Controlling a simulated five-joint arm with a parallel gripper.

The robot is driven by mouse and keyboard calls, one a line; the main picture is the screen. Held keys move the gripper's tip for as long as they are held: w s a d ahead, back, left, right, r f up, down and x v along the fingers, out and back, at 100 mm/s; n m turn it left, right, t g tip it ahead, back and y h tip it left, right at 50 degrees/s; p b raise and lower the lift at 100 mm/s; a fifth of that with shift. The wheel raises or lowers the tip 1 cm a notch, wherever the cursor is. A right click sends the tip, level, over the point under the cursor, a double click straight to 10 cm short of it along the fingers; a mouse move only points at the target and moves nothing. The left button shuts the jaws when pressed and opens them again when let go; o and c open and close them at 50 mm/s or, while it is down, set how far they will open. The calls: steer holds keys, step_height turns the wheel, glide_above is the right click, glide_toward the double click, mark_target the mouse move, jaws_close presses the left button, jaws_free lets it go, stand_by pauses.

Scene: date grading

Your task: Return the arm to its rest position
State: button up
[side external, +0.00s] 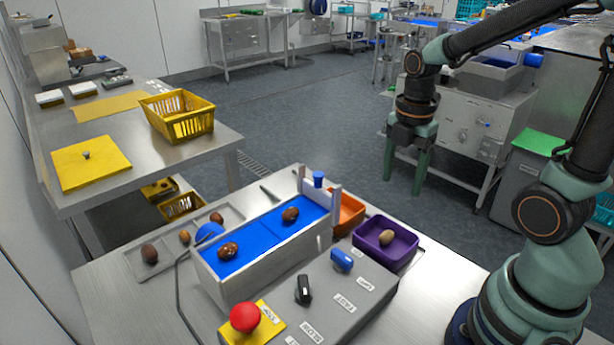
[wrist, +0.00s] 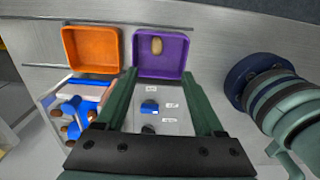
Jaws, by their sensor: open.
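My gripper (side external: 407,165) is raised above the steel table (side external: 445,275), behind and right of the trays in the side view. Its two green fingers are apart with nothing between them. In the wrist view the fingers (wrist: 162,85) point toward the purple tray (wrist: 185,65). A tan date (wrist: 157,46) lies in that purple tray, and the tray also shows in the side view (side external: 408,255). An orange tray (wrist: 88,50) stands beside it and looks empty in the wrist view.
A blue belt (side external: 262,243) carries brown dates (side external: 228,250). A grey control box (side external: 375,290) with a red button (side external: 244,317) stands in front. More dates (side external: 150,254) lie on a grey tray at left. A yellow basket (side external: 178,122) stands on the other table. Space around my gripper looks clear.

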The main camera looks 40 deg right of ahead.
steer(key=shift+r, duration=0.2)
steer(key=a+r+m+t, duration=0.5)
steer(key=a+r+m, duration=0.2)
steer(key=m, duration=1.1)
steer(key=shift+w+a+r+t, duration=0.15)
steer(key=shift+a+r+t, duration=0.15)
steer(key=shift+r, duration=0.3)
